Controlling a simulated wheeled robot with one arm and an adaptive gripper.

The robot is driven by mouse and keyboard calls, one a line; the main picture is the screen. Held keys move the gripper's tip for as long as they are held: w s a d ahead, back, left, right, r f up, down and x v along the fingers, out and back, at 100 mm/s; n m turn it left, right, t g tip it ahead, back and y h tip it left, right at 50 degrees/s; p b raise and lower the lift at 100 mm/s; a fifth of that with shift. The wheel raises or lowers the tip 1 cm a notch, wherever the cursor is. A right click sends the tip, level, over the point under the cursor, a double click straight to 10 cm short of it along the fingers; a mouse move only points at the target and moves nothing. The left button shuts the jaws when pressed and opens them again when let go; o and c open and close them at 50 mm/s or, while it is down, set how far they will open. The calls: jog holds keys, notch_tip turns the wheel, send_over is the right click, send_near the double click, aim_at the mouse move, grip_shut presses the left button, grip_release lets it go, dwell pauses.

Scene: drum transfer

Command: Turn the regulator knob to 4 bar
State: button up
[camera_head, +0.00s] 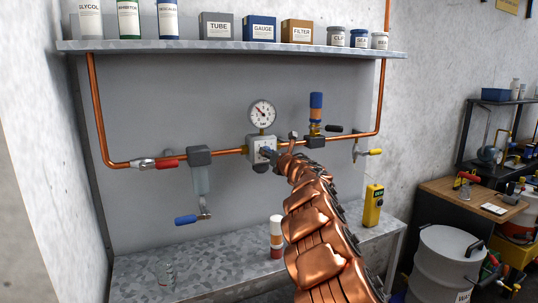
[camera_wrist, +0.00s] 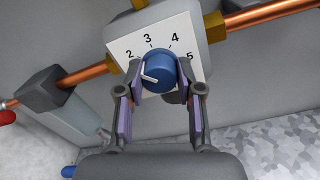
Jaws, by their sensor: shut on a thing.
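The blue regulator knob (camera_wrist: 161,66) sits on a white dial plate (camera_wrist: 124,45) marked 2, 3, 4 and 5. Its white pointer line points to the lower left, below the 2; any mark there is hidden by a finger. My gripper (camera_wrist: 160,84) has one finger on each side of the knob and is shut on it. In the head view the regulator (camera_head: 253,143) sits in the copper pipe run, and my gripper (camera_head: 268,152) reaches it from the lower right, covering part of the knob. The round pressure gauge (camera_head: 262,113) stands above it; its reading is too small to tell.
A grey filter (camera_head: 200,172) with a blue-handled valve hangs left of the regulator. A blue-topped valve (camera_head: 316,110) stands to the right. A shelf (camera_head: 230,47) with boxes and bottles runs above. A bench (camera_head: 135,270) below holds a white-and-orange bottle and a yellow device.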

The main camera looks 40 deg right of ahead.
jog(key=shift+m, duration=0.3)
jog(key=shift+f+m+h+p, duration=0.1)
jog(key=shift+m+h+p, duration=0.3)
jog(key=shift+m+p, duration=5.55)
jog(key=m+b, duration=0.5)
jog(key=m, duration=0.1)
jog(key=shift+b, duration=0.4)
jog(key=o, duration=1.2)
jog(key=shift+c, duration=0.2)
jog(key=shift+s, duration=0.1)
